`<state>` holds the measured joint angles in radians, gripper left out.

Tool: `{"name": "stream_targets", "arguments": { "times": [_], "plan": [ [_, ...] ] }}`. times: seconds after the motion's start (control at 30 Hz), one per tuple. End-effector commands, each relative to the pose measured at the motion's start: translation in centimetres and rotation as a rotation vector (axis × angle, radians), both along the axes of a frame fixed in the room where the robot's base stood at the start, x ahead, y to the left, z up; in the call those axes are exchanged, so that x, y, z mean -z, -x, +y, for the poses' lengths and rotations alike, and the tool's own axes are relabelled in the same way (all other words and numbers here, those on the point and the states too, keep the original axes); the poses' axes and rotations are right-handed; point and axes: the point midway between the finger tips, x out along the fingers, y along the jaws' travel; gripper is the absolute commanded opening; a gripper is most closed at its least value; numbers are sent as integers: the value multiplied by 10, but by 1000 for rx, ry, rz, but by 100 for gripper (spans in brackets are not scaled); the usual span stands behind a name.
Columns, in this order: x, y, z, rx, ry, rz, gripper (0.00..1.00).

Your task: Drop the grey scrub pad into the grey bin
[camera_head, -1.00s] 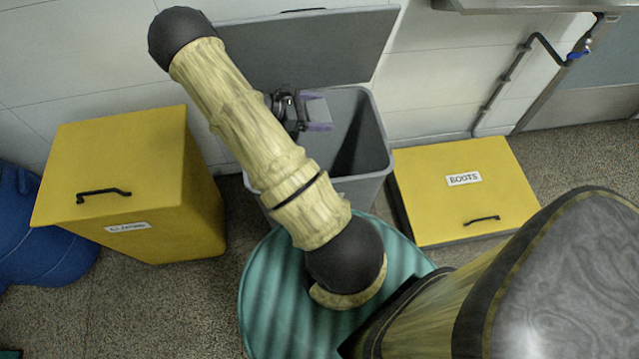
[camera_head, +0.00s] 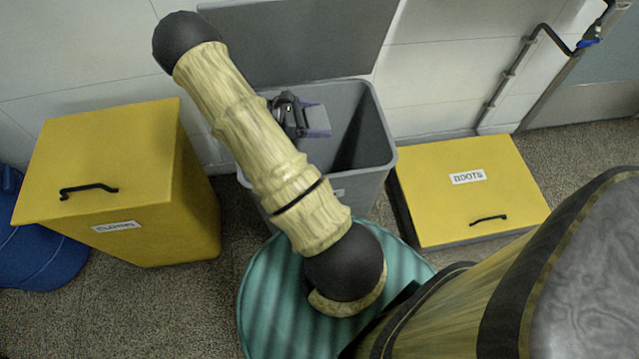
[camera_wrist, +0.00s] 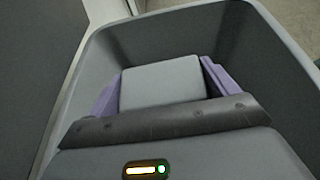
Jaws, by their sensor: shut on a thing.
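The grey bin (camera_head: 375,150) stands against the wall with its lid (camera_head: 300,45) raised open behind it. My gripper (camera_head: 318,119) is over the open mouth of the bin. In the wrist view, the purple fingers of my gripper (camera_wrist: 163,85) are on both sides of the grey scrub pad (camera_wrist: 162,80) and shut on it. The bin's inner walls (camera_wrist: 245,45) surround the pad in that view. The pad's underside and the bin floor below it are hidden. In the head view my arm covers the left part of the bin.
A yellow box labelled as gloves or similar (camera_head: 100,170) stands left of the bin. A low yellow box labelled BOOTS (camera_head: 470,190) is right of it. A blue rounded object (camera_head: 45,255) is at the far left. A pipe with a blue valve (camera_head: 587,43) runs along the wall.

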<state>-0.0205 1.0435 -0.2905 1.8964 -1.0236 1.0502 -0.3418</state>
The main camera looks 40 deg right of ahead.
Motion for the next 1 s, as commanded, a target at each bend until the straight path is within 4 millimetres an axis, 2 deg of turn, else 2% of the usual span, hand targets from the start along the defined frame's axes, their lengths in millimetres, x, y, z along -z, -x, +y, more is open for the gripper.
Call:
{"name": "stream_targets", "arguments": {
  "times": [0.03,0.07,0.1,0.37,0.53,1.0],
  "plan": [
    [0,0,0,0,0,0,64],
    [0,0,0,0,0,0,92],
    [0,0,0,0,0,0,100],
    [-1,0,1,0,0,0,100],
    [-6,-7,10,-4,-1,-1,100],
    [-41,-46,83,-6,0,-2,100]
  ]
}}
